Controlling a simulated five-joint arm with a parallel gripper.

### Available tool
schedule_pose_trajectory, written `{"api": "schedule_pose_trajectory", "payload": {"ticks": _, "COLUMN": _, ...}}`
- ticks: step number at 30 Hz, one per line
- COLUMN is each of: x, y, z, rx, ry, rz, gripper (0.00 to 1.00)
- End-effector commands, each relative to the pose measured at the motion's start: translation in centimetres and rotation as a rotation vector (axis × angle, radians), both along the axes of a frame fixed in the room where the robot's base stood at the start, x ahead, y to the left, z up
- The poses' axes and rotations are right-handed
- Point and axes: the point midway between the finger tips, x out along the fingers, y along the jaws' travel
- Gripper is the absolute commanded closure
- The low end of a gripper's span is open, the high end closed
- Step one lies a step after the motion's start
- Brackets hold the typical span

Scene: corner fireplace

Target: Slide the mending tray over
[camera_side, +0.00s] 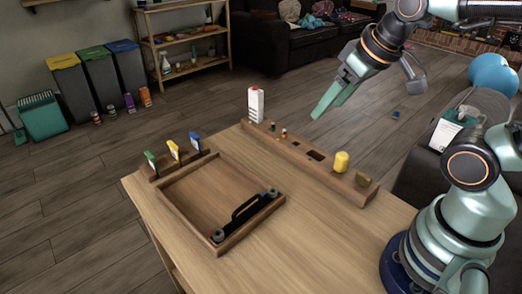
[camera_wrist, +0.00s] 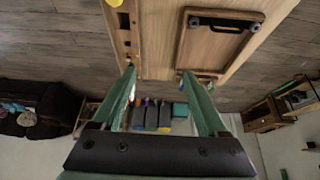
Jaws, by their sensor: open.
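The mending tray (camera_side: 205,195) is a shallow, empty wooden tray lying flat on the light wood table. A black bar handle (camera_side: 248,212) with grey round ends runs along its near right side. In the wrist view the tray (camera_wrist: 212,48) shows upside down, with its handle at the top. My gripper (camera_side: 316,116) is open and empty. It is raised above the far side of the table, well apart from the tray. In the wrist view its two green fingers (camera_wrist: 158,72) are spread apart.
A wooden rail (camera_side: 300,155) with a white bottle (camera_side: 256,105) and a yellow cylinder (camera_side: 341,161) lines the table's far right edge. A rack with green, yellow and blue tags (camera_side: 173,150) stands at the tray's far left side. Bare tabletop (camera_side: 320,225) lies right of the tray.

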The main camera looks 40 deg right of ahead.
Motion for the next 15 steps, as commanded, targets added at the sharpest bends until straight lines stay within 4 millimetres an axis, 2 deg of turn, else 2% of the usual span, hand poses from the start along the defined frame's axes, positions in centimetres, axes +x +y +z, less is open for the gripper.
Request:
{"api": "schedule_pose_trajectory", "payload": {"ticks": 1, "x": 0.0, "y": 0.0, "z": 0.0, "rx": 0.0, "ry": 0.0, "rz": 0.0, "gripper": 0.35}}
{"api": "schedule_pose_trajectory", "payload": {"ticks": 5, "x": 0.5, "y": 0.4, "z": 0.3, "rx": -0.008, "ry": 0.009, "rz": 0.028, "gripper": 0.85}}
{"api": "schedule_pose_trajectory", "payload": {"ticks": 6, "x": 0.8, "y": 0.7, "z": 0.5, "rx": -0.013, "ry": 0.017, "rz": 0.048, "gripper": 1.0}}
{"api": "schedule_pose_trajectory", "payload": {"ticks": 11, "x": 3.6, "y": 3.0, "z": 1.6, "rx": -0.057, "ry": 0.066, "rz": 0.202, "gripper": 1.0}}
{"api": "schedule_pose_trajectory", "payload": {"ticks": 15, "x": 6.6, "y": 5.9, "z": 2.1, "rx": -0.105, "ry": 0.116, "rz": 0.372, "gripper": 1.0}}
